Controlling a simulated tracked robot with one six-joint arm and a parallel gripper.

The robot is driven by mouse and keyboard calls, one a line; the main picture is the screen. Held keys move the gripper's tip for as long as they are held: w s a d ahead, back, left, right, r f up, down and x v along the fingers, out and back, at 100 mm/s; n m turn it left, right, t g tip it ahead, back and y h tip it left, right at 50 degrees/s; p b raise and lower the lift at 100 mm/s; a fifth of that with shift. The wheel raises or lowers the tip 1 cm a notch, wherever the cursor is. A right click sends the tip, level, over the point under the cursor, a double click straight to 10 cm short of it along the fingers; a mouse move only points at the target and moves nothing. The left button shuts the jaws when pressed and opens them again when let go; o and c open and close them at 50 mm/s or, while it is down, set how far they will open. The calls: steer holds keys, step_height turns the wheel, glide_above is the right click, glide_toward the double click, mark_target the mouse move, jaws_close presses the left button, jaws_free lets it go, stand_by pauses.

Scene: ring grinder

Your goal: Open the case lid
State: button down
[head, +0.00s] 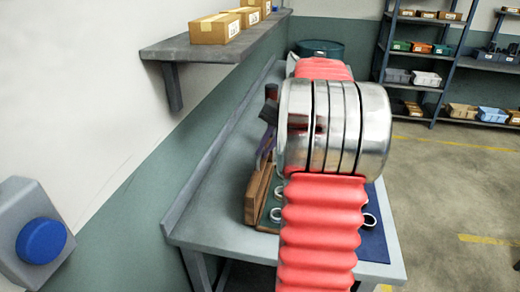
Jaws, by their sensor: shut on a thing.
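A brown wooden piece, which may be part of the case (257,194), stands on the workbench left of my arm. Most of it is hidden behind my red, ribbed arm and its silver joint, and I cannot tell how its lid stands. A green surface with metal rings (276,214) shows just beside the wood. My gripper does not show; the arm blocks the view of the middle of the bench.
The grey workbench (215,215) runs along the wall. A blue mat (374,243) with a ring (370,221) shows right of my arm. A dark machine part (270,108) stands behind the wood. A wall shelf (215,48) holds cardboard boxes. The floor at right is clear.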

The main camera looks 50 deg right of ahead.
steer(key=shift+s+f, duration=0.1)
steer(key=shift+f, duration=0.15)
steer(key=c, duration=2.2)
jaws_free()
steer(key=o, duration=0.4)
steer(key=shift+r, duration=0.1)
steer(key=shift+c, duration=0.2)
steer(key=shift+r, duration=0.1)
steer(key=v, duration=1.3)
steer(key=shift+s+r, duration=0.2)
steer(key=shift+d, duration=0.1)
